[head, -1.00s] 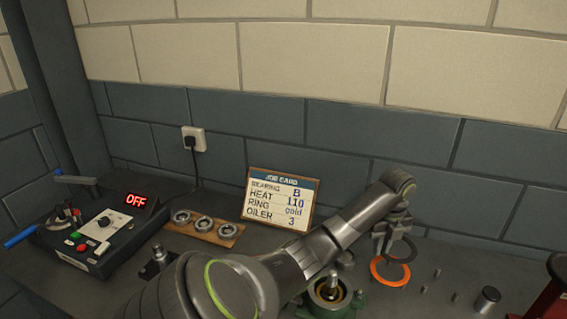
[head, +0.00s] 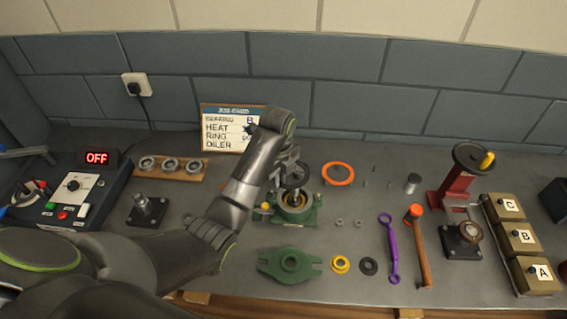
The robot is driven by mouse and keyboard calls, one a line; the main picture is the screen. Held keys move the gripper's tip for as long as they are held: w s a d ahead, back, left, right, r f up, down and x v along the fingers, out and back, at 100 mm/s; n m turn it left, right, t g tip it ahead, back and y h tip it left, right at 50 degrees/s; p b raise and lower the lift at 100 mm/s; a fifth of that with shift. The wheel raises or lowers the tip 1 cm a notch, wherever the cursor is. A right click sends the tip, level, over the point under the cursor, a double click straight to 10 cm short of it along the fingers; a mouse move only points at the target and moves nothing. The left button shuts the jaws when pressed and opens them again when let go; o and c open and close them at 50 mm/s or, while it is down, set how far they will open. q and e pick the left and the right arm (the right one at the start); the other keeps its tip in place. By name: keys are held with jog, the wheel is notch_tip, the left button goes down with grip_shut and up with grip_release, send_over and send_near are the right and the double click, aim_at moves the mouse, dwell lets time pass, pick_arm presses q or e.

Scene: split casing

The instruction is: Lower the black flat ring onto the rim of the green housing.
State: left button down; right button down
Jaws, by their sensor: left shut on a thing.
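My left gripper (head: 289,166) is shut on the black flat ring (head: 295,184) and comes from above at the back of the green housing (head: 297,217). The ring appears to be over the back part of the housing; I cannot tell whether it touches the rim. The housing stands on the bench with a shaft and a brass-coloured part showing in its middle. The gripper and ring hide part of its far side. My right gripper is not in view.
A green cover (head: 289,265), a yellow ring (head: 340,264) and a small black ring (head: 368,266) lie in front. A purple wrench (head: 388,248) and a hammer (head: 418,245) lie to the right.

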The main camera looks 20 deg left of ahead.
aim_at(284, 186)
pick_arm(q)
jog(key=shift+s+d+r+p, duration=0.15)
jog(key=shift+d+r, duration=0.1)
jog(key=shift+d, duration=0.2)
jog(key=shift+s+d+r+p, duration=0.15)
jog(key=shift+d+r, duration=0.1)
jog(key=shift+d, duration=0.2)
jog(key=shift+f, duration=1.8)
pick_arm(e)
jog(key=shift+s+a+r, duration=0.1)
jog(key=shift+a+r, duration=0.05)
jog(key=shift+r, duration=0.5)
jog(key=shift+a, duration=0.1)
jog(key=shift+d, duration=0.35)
